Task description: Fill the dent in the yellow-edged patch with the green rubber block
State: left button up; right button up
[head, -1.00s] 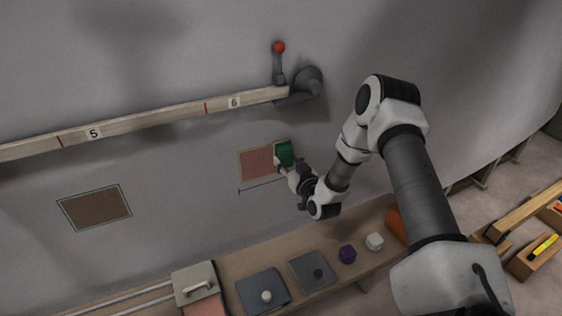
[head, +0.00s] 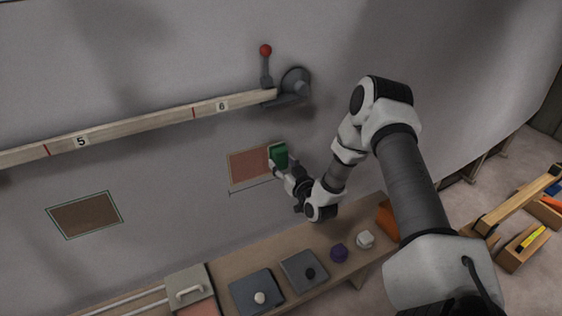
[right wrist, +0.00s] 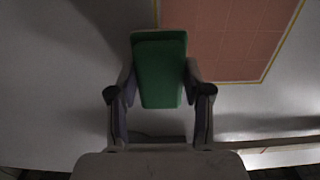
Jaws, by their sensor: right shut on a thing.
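The yellow-edged patch (head: 246,168) is a reddish rectangle on the grey hull wall, and it also shows at the upper right of the right wrist view (right wrist: 232,45). My right gripper (head: 279,164) is shut on the green rubber block (head: 279,153), holding it in front of the patch's right end in the head view. In the right wrist view the block (right wrist: 159,72) sits between both fingers and overlaps one corner of the patch. I cannot tell whether it touches the wall. The dent is not distinguishable. My left gripper is not in view.
A brown patch with a green edge (head: 86,214) is at the left. A numbered wooden batten (head: 140,123) runs above, near a red-knobbed lever (head: 266,65).

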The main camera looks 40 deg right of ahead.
jog(key=shift+s, duration=0.1)
jog(key=p+v, duration=0.2)
jog(key=v, duration=0.2)
jog(key=shift+s+r, duration=0.1)
jog(key=shift+s+a, duration=0.1)
jog(key=shift+s, duration=0.2)
jog(key=p+v, duration=0.2)
jog(key=v, duration=0.3)
